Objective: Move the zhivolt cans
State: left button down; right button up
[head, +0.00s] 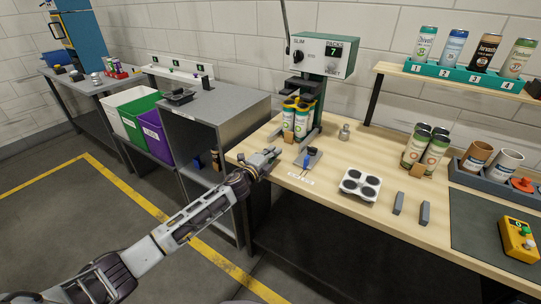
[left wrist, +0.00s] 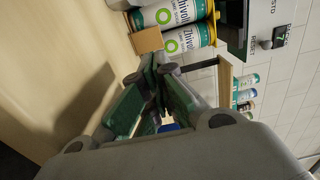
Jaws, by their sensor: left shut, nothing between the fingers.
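A pack of Zhivolt cans (head: 288,117), white and green with yellow at the tops, stands upright under the green press (head: 322,57). A small tan card (head: 288,137) is at its front. In the left wrist view the Zhivolt cans (left wrist: 188,39) show at the top, with the card (left wrist: 148,41) beside them. My left gripper (head: 272,156) is at the table's left edge, in front and left of the pack, apart from it. Its green-padded fingers (left wrist: 160,88) are shut and empty. My right gripper is not in view.
A lever base with a blue part (head: 308,159) lies right of my left gripper. A second can pack (head: 413,150), a white four-hole plate (head: 360,186) and two grey blocks (head: 398,203) stand farther right. Sample cans fill a teal shelf rack (head: 470,77). Bins (head: 137,112) stand left.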

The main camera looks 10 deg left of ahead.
pick_arm(q)
jog(key=shift+v, duration=1.05)
jog(key=shift+s, duration=0.1)
